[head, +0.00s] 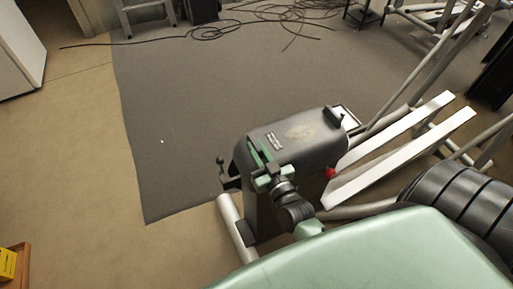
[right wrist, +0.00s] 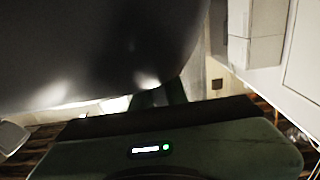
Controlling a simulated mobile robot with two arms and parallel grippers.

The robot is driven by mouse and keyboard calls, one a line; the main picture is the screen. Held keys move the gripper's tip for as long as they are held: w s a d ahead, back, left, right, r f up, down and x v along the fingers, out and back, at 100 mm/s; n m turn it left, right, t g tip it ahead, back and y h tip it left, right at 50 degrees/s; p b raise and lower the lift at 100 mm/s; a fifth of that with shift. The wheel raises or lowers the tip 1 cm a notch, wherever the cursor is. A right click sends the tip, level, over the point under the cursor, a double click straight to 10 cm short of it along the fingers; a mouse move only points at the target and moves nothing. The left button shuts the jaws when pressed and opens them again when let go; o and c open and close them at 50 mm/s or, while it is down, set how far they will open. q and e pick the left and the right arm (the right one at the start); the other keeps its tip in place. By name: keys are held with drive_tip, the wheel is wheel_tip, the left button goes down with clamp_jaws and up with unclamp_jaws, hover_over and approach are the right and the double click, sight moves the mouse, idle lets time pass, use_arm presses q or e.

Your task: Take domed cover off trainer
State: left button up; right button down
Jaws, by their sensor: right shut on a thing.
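The elliptical trainer stands on the floor in the middle of the head view. Its dark grey domed cover (head: 300,130) sits over the top of the upright housing (head: 263,208), with a small label and a worn, pale patch on top. My right gripper (head: 261,158) is shut on the near left edge of the domed cover. In the right wrist view the cover (right wrist: 90,45) is a large, dark curved surface at the upper left, close to the fingers. The exact contact is dark and partly hidden. My left gripper is not in view.
The trainer's white foot rails (head: 400,150) and grey bars reach out to the right. A grey mat (head: 200,100) lies behind and left, mostly clear. Black cables (head: 225,28) loop across its far end. A yellow box (head: 7,264) is at the lower left edge.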

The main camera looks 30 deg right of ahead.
drive_tip(key=shift+w+r+p, duration=0.1)
drive_tip(key=shift+r+p, duration=0.2)
idle(0.6)
